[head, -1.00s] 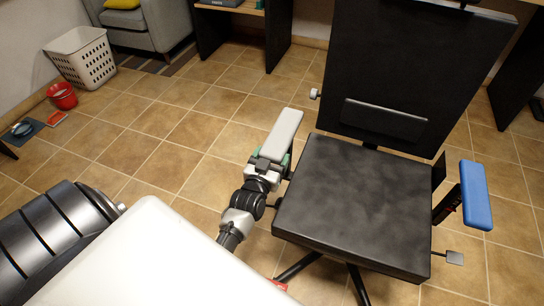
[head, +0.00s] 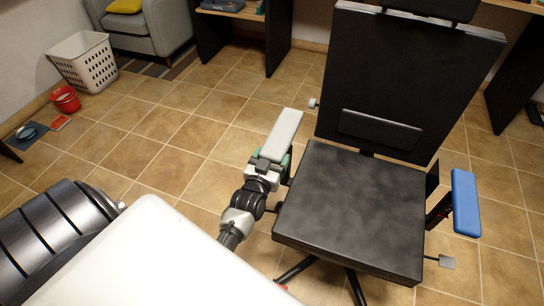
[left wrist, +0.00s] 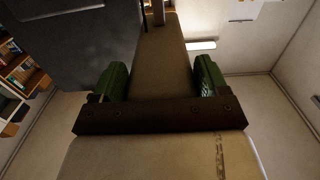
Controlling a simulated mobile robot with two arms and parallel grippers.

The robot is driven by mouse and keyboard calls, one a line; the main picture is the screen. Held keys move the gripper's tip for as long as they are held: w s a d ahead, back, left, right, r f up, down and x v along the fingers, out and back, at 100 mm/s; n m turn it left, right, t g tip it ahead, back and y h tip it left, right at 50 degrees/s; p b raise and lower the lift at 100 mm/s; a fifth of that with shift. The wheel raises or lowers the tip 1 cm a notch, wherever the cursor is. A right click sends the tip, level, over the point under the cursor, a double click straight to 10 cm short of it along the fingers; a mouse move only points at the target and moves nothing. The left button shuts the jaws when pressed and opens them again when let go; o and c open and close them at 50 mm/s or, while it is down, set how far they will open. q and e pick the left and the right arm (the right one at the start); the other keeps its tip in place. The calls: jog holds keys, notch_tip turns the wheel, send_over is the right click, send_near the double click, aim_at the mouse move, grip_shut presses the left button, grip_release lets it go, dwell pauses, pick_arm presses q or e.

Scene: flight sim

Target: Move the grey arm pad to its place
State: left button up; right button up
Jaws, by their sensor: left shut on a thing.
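The grey arm pad (head: 281,135) is long and pale, beside the left side of the black office chair (head: 350,205). My left gripper (head: 272,165), with green fingers, is shut on the near end of the pad. In the left wrist view the pad (left wrist: 160,60) runs away between the two green fingers (left wrist: 163,82). A blue arm pad (head: 465,202) sits on the chair's right side. My right gripper is out of view.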

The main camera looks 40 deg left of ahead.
pick_arm(q)
jog(key=shift+w+r, duration=0.1)
jog(key=shift+r, duration=0.35)
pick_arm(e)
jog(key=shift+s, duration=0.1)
pick_arm(q)
jog(key=o, duration=1)
jog(key=shift+o, duration=1.3)
jog(key=shift+f, duration=0.15)
jog(key=shift+s+d, duration=0.1)
jog(key=shift+s, duration=0.3)
jog(key=p+v, duration=0.1)
jog(key=v, duration=0.9)
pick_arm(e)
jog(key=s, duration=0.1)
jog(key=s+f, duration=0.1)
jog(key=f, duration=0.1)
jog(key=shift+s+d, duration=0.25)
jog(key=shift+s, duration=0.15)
